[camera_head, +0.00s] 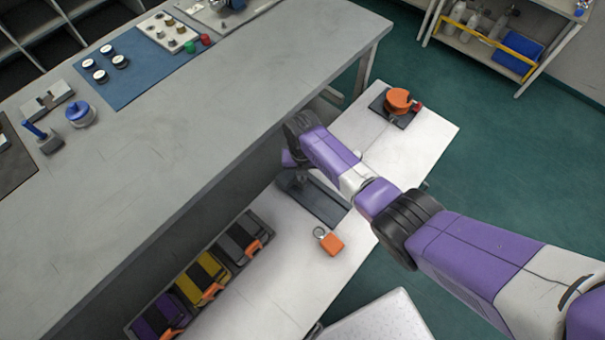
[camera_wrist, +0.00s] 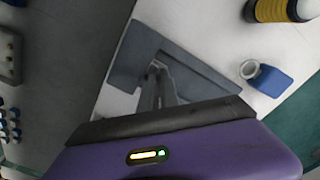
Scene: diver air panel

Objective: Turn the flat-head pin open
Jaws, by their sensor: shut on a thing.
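A dark grey plate (camera_head: 322,204) lies on the white lower bench in the head view. It also shows in the wrist view (camera_wrist: 126,66), under my fingers. My gripper (camera_head: 299,182) points down at the plate's upper left part. In the wrist view my gripper (camera_wrist: 158,72) has its fingers close together around a small metal piece, which looks like the flat-head pin (camera_wrist: 156,64). The fingers hide most of the pin, and I cannot tell how far it is turned.
An orange block with a ring (camera_head: 332,244) lies below the plate. In the wrist view a blue block with a ring (camera_wrist: 270,80) lies right of it. An orange round fitting (camera_head: 397,100) stands farther along. The grey upper counter (camera_head: 190,130) rises close on the left.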

